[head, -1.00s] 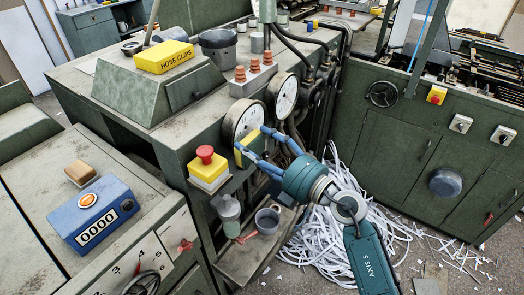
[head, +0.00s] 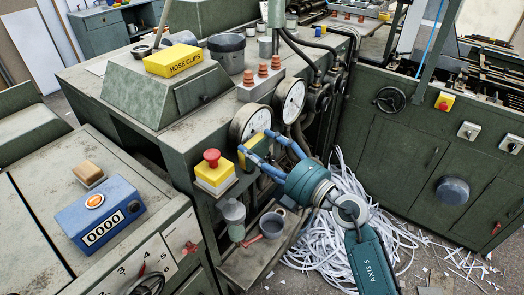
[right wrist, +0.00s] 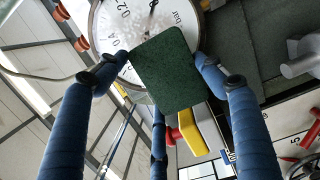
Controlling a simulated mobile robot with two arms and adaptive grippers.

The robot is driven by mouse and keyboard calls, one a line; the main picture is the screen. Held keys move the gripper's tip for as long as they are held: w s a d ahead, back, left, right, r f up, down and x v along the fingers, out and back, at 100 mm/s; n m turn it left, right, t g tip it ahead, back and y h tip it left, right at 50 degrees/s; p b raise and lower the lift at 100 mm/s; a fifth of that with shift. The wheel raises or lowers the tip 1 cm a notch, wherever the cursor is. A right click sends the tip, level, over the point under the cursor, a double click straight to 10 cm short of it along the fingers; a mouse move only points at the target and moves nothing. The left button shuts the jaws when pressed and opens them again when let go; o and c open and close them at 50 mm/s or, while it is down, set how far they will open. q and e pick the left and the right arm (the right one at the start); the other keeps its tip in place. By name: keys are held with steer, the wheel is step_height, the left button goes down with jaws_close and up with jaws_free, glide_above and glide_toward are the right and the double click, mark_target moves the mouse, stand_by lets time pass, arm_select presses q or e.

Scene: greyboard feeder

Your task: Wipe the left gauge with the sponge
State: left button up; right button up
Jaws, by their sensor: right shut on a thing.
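The left gauge (head: 247,119) is a round white dial with a dark rim on the front of the green machine. In the right wrist view its face (right wrist: 112,22) has a pale, smudgy patch around the middle. My right gripper (head: 258,149) is shut on the sponge (head: 244,160), yellow in the head view. In the right wrist view the sponge's dark green pad (right wrist: 166,72) sits between the fingers and covers the lower right of the dial. I cannot tell whether it touches the glass. My left gripper is not in view.
A second gauge (head: 290,98) is close on the right. A yellow box with a red stop button (head: 212,170) juts out at left. Below are a shelf (head: 240,265) with a grey cup (head: 272,223) and a heap of paper strips (head: 345,225).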

steer(key=shift+w+a, duration=0.3)
steer(key=shift+a, duration=0.1)
